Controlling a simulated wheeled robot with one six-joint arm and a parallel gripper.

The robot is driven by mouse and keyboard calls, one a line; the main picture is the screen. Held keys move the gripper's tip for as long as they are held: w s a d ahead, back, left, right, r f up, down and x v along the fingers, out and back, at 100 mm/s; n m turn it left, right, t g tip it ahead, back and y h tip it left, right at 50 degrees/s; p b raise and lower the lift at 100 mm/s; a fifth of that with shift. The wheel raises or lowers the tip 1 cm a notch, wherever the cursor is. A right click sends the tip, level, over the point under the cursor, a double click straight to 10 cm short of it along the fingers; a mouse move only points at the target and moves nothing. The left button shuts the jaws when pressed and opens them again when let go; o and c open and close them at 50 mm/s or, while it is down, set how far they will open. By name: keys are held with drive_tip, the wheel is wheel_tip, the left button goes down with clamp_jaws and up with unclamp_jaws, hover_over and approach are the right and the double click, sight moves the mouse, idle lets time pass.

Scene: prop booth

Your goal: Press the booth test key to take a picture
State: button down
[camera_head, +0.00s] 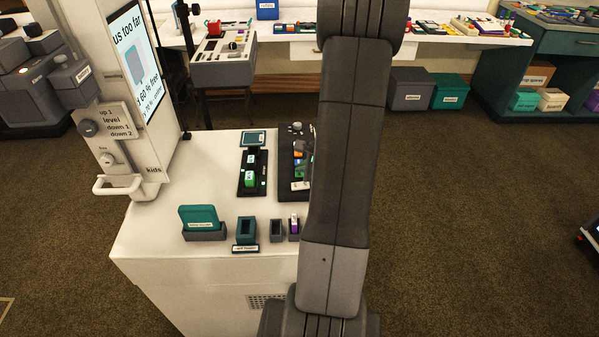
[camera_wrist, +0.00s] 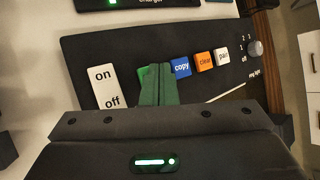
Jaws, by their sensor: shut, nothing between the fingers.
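A dark control panel (camera_wrist: 85,50) fills the middle of the wrist view. On it are a white on/off rocker (camera_wrist: 104,88), a green key (camera_wrist: 142,74), a blue copy key (camera_wrist: 181,67), an orange clear key (camera_wrist: 204,61) and a white key (camera_wrist: 222,55). My gripper (camera_wrist: 157,68) has its dark green fingers together, with the tips over or beside the green key. They hide part of that key and any label on it; I cannot tell whether they touch it. In the head view the panel (camera_head: 284,187) lies on the white cabinet, partly behind my arm.
A grey knob (camera_wrist: 255,48) stands at the panel's right end. On the cabinet (camera_head: 190,265), a black charger (camera_head: 252,178) lies left of the panel, and a teal card holder (camera_head: 202,218) and small bins (camera_head: 246,229) stand in front. The white booth post with a screen (camera_head: 140,55) rises at left.

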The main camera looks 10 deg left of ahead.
drive_tip(key=shift+r+p, duration=0.55)
drive_tip(key=shift+r, duration=0.25)
wheel_tip(320, 180, up, 5)
drive_tip(key=p, duration=0.4)
drive_tip(key=shift+s+f, duration=0.1)
idle(0.7)
